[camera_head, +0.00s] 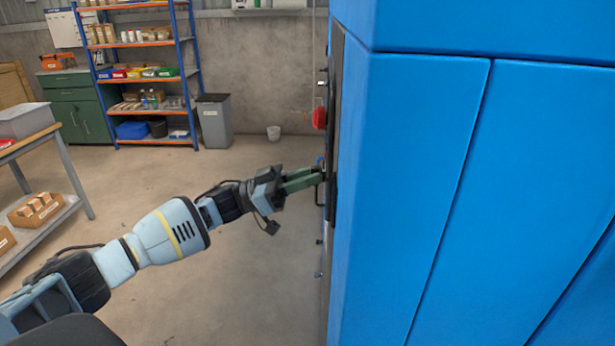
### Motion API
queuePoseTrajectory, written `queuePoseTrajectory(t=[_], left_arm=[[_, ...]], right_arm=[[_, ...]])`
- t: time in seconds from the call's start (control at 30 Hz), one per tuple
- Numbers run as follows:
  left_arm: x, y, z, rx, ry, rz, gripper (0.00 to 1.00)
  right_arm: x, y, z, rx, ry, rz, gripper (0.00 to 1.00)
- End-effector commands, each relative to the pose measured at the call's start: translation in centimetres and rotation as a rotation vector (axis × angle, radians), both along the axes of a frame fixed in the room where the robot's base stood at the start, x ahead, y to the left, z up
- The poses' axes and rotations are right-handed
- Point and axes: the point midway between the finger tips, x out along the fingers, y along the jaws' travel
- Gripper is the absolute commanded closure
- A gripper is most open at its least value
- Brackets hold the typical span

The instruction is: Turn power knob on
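A large blue cabinet (420,190) fills the right side of the view. Its dark front panel (335,110) shows nearly edge-on at its left side. A red knob or button (319,117) sticks out from that panel. A small blue part (320,161) and a thin dark handle-like bar show lower down. My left gripper (318,176) reaches from the left, its green fingers up against the panel, below the red part. I cannot tell whether the fingers are apart or closed on something. The power knob cannot be clearly made out. My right gripper is not in view.
A table with a grey bin (25,121) and boxes stands at the left. Blue-framed shelves (150,75), a green cabinet (75,110) and a grey trash bin (214,122) stand at the back wall.

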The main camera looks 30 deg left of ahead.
Motion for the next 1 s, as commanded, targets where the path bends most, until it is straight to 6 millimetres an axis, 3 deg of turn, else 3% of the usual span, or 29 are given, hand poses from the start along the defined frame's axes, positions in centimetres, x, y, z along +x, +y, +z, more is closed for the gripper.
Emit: queuePoseTrajectory(t=[0.47, 1.0], left_arm=[[0.1, 0.0, -0.2, 0.034, -0.070, 0.000, 1.00], [0.2, 0.1, -0.3, 0.234, -0.482, 0.000, 1.00]], right_arm=[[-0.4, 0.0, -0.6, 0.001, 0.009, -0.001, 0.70], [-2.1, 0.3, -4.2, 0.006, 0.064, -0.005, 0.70]])
